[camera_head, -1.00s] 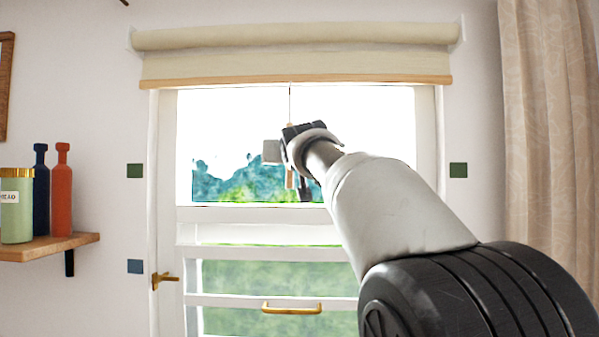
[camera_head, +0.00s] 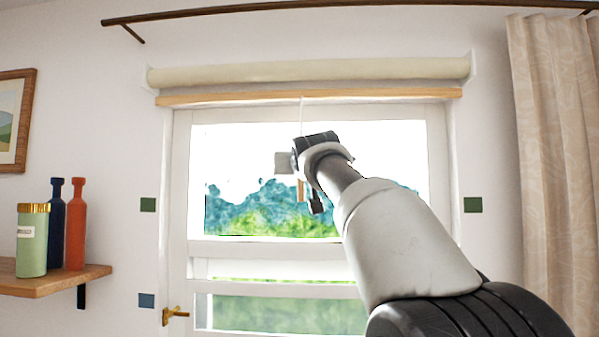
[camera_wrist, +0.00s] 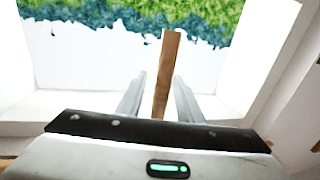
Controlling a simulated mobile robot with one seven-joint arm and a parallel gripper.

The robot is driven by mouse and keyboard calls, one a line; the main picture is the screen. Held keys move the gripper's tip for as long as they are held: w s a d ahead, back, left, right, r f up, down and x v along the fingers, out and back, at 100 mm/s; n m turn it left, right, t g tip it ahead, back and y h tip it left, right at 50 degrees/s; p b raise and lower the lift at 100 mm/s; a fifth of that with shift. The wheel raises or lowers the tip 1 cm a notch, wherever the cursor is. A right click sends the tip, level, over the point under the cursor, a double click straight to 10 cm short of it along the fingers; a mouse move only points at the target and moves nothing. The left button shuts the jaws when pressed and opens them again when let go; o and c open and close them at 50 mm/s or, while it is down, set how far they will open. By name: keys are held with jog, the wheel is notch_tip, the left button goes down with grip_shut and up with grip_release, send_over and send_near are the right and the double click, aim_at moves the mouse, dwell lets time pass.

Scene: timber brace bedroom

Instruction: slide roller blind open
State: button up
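The roller blind's cream roll (camera_head: 310,72) spans the top of the window, with its wooden bottom bar (camera_head: 225,99) close beneath it and almost no hanging cloth between. A thin pale cord (camera_head: 303,112) runs from the bar down to my gripper (camera_head: 302,188). In the wrist view the pull (camera_wrist: 167,70) stands slightly tilted between the two fingers (camera_wrist: 160,75).
The white window (camera_head: 182,200) has a brass handle (camera_head: 174,314). A beige curtain (camera_head: 560,150) hangs at the right below a dark rod (camera_head: 330,13). At the left, a wooden shelf (camera_head: 60,282) holds a green jar (camera_head: 32,243) and two bottles (camera_head: 75,225).

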jog(key=s+d+b, duration=0.3)
jog(key=s+b, duration=0.5)
jog(key=s, duration=0.9)
jog(key=shift+d, duration=0.2)
jog(key=s+d+f+g+h+p, duration=0.1)
jog(key=s+d+f+g, duration=0.2)
jog(key=f, duration=0.5)
jog(key=s+d+f+m+g+h, duration=0.1)
jog(key=s+d+f, duration=0.1)
jog(key=d+f, duration=0.45)
jog(key=s+d+f+g+h+p, duration=0.1)
jog(key=s+d+f+g, duration=0.15)
jog(key=f, duration=0.75)
jog(key=s+d+f+g, duration=0.2)
jog(key=s+f, duration=0.7)
jog(key=f, duration=0.4)
jog(key=s+d+f+m+g+p, duration=0.1)
jog(key=s+d+f+g, duration=0.2)
jog(key=s+f, duration=0.7)
notch_tip(320, 180, down, 3)
jog(key=shift+s+d+r, duration=0.15)
jog(key=shift+s+d, duration=0.05)
jog(key=shift+d, duration=0.05)
